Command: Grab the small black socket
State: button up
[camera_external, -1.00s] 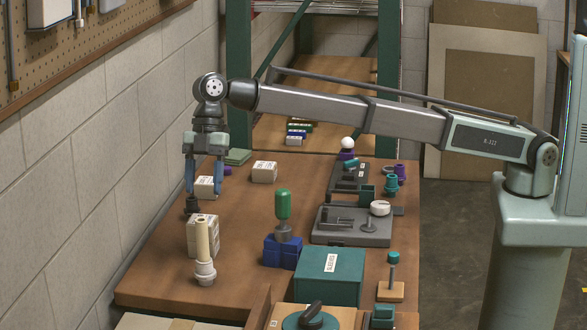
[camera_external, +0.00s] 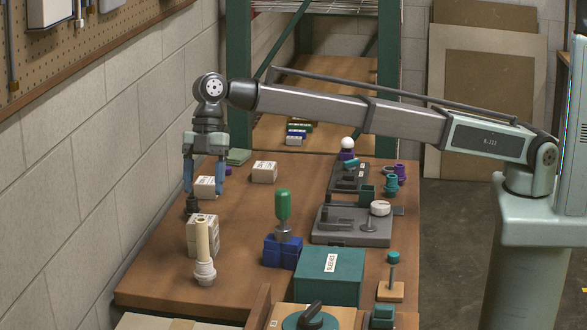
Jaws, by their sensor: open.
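The left finger's tip is just above or at the top of the socket, while the right finger hangs farther right, near a small white box (camera_external: 205,187). Nothing shows held between the fingers. I cannot tell whether a finger touches the socket.
Another white box (camera_external: 264,172) is to the right. A green-topped part (camera_external: 283,206) stands on blue blocks. The wall is close on the left.

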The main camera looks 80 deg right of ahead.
jog(key=shift+o, duration=1)
jog(key=m+t+h, duration=0.1)
jog(key=m+h, duration=0.1)
jog(key=m, duration=0.3)
send_over(191, 209)
jog(key=s+d, duration=0.1)
jog(key=d+x, duration=0.1)
jog(key=x, duration=0.3)
jog(key=d+f+m+h, duration=0.1)
jog(key=d+f+m, duration=0.1)
jog(key=m, duration=0.2)
jog(key=f, duration=0.4)
jog(key=a+f, duration=0.1)
jog(key=f, duration=0.7)
jog(key=shift+w+a+f, duration=0.3)
jog(key=shift+w+a, duration=0.1)
jog(key=shift+c, duration=0.2)
